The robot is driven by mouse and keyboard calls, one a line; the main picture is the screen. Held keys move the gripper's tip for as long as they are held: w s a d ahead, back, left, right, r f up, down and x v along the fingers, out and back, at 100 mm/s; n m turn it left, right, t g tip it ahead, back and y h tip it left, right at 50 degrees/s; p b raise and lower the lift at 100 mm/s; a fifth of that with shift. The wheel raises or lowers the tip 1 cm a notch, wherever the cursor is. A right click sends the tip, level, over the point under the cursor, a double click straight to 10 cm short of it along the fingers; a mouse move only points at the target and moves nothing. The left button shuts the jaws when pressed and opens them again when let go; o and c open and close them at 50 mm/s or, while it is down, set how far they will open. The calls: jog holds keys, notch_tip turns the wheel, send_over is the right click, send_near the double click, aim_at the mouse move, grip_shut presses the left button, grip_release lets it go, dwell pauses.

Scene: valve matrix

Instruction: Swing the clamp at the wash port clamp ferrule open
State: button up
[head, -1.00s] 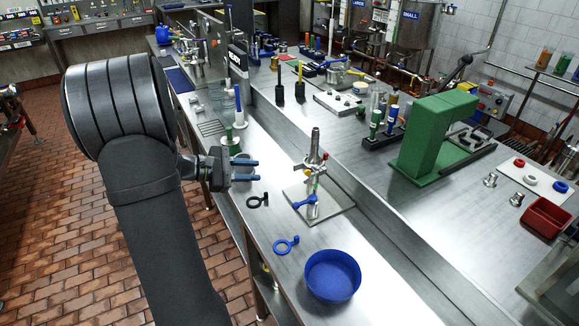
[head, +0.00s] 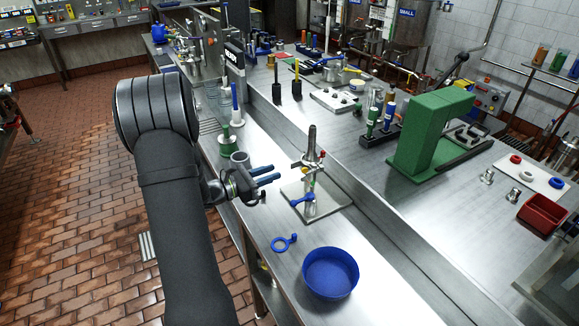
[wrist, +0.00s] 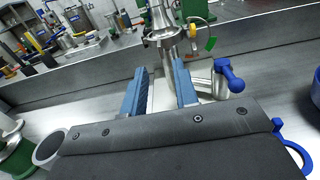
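A steel valve assembly (head: 311,160) stands upright on a square plate (head: 335,200) on the bench. Low on it is a blue-handled part (head: 303,200), which also shows in the wrist view (wrist: 229,76) beside a metal side stub (wrist: 203,86). I cannot tell for certain whether this part is the clamp or whether it is closed. My gripper (head: 275,173) is left of the assembly, apart from it, with its blue fingers pointing toward it. In the wrist view the fingers (wrist: 160,68) are open and empty, with the assembly's body beyond them.
A blue ring tool (head: 284,243) and a blue bowl (head: 331,273) lie on the bench in front. A grey cup (head: 240,159) and a green-based stand (head: 230,137) are close behind my gripper. A raised ledge (head: 375,215) runs behind the assembly.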

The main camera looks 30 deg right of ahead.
jog(key=d, duration=0.7)
grip_shut()
